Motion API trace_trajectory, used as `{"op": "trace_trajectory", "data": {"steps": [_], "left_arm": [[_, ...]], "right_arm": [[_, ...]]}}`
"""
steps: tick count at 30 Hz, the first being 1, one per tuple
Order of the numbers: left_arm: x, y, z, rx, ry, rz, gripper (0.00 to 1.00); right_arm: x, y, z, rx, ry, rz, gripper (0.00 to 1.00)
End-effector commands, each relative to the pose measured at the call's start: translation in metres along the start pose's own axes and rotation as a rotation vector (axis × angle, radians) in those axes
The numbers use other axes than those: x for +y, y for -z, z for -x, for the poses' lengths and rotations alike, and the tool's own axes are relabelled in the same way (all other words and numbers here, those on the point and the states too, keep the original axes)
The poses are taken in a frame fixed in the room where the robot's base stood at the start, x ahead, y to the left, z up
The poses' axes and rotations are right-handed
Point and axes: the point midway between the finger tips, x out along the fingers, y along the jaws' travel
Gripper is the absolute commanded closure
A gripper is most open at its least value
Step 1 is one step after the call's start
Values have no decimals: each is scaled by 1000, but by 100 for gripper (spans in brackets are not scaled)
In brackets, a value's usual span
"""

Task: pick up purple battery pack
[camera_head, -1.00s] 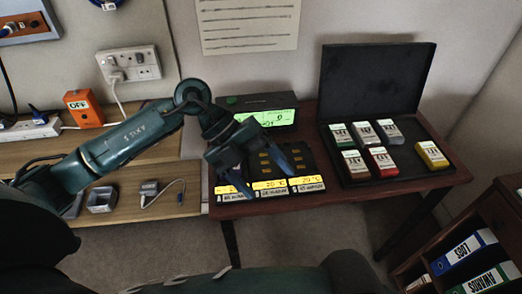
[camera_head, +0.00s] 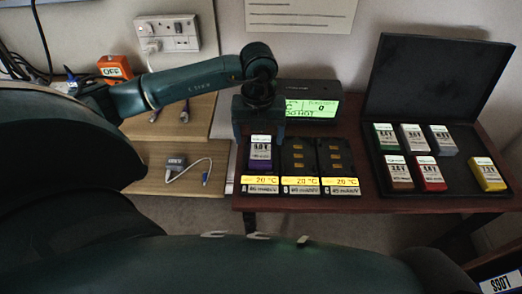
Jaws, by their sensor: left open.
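The purple battery pack (camera_head: 260,153) sits in the left bay of the black charger (camera_head: 299,160), its white label facing up. My left gripper (camera_head: 258,128) is open just behind and above the pack. Its two fingers hang either side of the pack's far end. I cannot tell whether they touch it. The middle and right bays of the charger are empty, with gold contacts showing. My right gripper is not in view.
An open black case (camera_head: 452,196) on the right of the table holds several coloured packs. A display (camera_head: 310,108) with a lit green screen stands behind the charger. Yellow temperature labels line the charger's front. A grey adapter (camera_head: 175,161) lies on the left shelf.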

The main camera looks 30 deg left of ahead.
Motion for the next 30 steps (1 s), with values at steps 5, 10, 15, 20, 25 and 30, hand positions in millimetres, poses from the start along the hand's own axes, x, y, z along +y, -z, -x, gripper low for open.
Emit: {"op": "trace_trajectory", "data": {"steps": [5,10,15,20,25,30], "left_arm": [[-4,-4,-25,4,-2,1,22],[-4,-6,-46,2,-1,0,22],[-4,-5,-50,2,0,0,22],[-4,-5,-50,2,0,-1,25],[-4,-5,-50,1,0,-1,39],[-4,-6,-50,1,0,-1,53]], "right_arm": [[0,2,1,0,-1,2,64],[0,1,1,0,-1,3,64],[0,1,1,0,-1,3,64],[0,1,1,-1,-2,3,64],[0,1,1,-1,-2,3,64],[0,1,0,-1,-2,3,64]]}}
